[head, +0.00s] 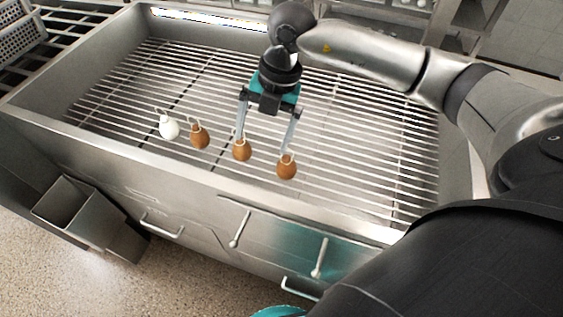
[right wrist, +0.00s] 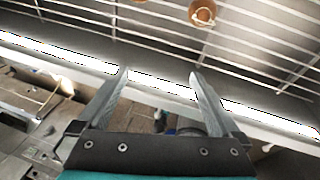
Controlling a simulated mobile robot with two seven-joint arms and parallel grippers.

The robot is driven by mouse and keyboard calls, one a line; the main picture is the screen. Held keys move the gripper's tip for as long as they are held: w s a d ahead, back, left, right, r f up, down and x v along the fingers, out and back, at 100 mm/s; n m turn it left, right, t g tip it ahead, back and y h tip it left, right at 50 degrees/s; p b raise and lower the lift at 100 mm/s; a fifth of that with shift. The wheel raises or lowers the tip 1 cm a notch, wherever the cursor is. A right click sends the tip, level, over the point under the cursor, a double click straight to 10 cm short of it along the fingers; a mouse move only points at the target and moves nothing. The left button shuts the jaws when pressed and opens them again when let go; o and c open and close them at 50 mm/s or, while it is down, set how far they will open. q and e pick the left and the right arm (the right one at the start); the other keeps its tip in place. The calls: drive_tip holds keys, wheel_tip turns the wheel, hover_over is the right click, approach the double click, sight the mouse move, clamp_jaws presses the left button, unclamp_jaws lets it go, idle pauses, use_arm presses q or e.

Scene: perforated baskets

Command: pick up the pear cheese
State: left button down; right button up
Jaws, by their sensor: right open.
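Several pear-shaped cheeses with string loops stand in a row along the near side of a slatted metal rack. One is white (head: 168,127); the others are brown: one beside the white one (head: 199,136), a middle one (head: 242,150) and the rightmost one (head: 286,167). My right gripper (head: 264,143) is open and empty, pointing down, its fingers appearing above the two right-hand brown cheeses. I cannot tell if they touch. In the right wrist view a brown cheese (right wrist: 202,12) shows at the top edge, beyond the open fingers (right wrist: 158,75). My left gripper is not in view.
The rack sits inside a steel basin with raised walls (head: 75,122). Its slats behind and right of the cheeses are clear. White handles (head: 240,228) are on the front face. An open metal bin (head: 62,203) stands at the lower left.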

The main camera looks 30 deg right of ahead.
sight(286, 157)
drive_tip(key=w+d+m+h, duration=0.1)
drive_tip(key=d+h, duration=0.2)
drive_tip(key=d, duration=0.4)
drive_tip(key=shift+m, duration=0.3)
wheel_tip(286, 157, down, 9)
drive_tip(key=shift+f+b, duration=0.1)
drive_tip(key=shift+b, duration=1.05)
drive_tip(key=shift+a+f, duration=0.15)
drive_tip(key=shift+f, duration=0.45)
drive_tip(key=f, duration=0.1)
drive_tip(key=f+b, duration=0.1)
drive_tip(key=f, duration=0.2)
drive_tip(key=shift+a+f, duration=0.25)
drive_tip(key=shift+a, duration=0.05)
drive_tip(key=c, duration=0.9)
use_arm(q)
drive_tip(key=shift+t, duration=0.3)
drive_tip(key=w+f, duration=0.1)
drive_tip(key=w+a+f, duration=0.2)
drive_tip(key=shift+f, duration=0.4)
use_arm(e)
drive_tip(key=shift+w, duration=0.1)
drive_tip(key=c, duration=0.6)
